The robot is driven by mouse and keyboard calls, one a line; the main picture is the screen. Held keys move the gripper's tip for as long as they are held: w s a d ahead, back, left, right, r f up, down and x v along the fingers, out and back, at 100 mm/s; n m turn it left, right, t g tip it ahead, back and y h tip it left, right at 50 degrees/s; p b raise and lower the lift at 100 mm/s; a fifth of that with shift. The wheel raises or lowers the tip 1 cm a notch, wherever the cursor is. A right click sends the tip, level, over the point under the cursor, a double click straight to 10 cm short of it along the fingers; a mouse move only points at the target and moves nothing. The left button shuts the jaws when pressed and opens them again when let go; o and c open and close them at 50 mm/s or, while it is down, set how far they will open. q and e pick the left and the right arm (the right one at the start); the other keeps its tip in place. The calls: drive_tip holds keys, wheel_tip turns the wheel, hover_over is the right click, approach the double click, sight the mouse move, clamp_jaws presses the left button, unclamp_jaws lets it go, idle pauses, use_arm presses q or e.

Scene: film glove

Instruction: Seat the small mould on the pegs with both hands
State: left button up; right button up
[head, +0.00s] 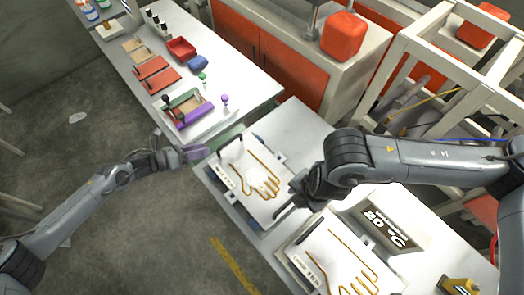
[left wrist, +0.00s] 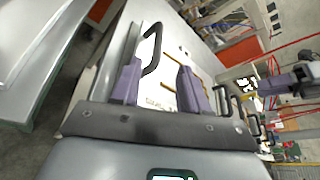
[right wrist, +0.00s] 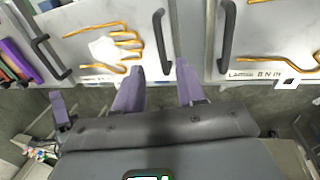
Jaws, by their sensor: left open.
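The small mould (head: 236,177) is a white plate with a gold hand outline and a pale patch on its palm. It lies on the bench in the head view, with a black handle at each end. My left gripper (head: 196,153) is open beside its far-left handle (left wrist: 153,48), which shows ahead of the fingers in the left wrist view. My right gripper (right wrist: 158,85) is open, with the right handle (right wrist: 160,42) ahead of the gap between its fingers. Neither gripper visibly grips a handle. I cannot make out the pegs.
A second mould (head: 314,246) with a gold hand outline lies close on the right. A dark sign (head: 385,225) stands behind it. A white table (head: 235,75) with red and purple items stands beyond on the left. Open floor lies in front.

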sight(227, 142)
use_arm(q)
drive_tip(key=shift+w+a+f, duration=0.1)
drive_tip(key=shift+w+f, duration=0.05)
drive_tip(key=shift+w, duration=0.05)
use_arm(e)
drive_tip(key=shift+w+d, duration=0.25)
use_arm(q)
drive_tip(key=shift+s, duration=0.15)
use_arm(e)
drive_tip(key=shift+s, duration=0.2)
drive_tip(key=shift+a+f, duration=0.1)
drive_tip(key=shift+f, duration=0.05)
use_arm(q)
drive_tip(key=shift+x, duration=5.45)
use_arm(e)
drive_tip(key=shift+x, duration=5.3)
drive_tip(key=shift+w, duration=0.1)
use_arm(q)
clamp_jaws()
use_arm(e)
clamp_jaws()
use_arm(q)
drive_tip(key=shift+a, duration=0.1)
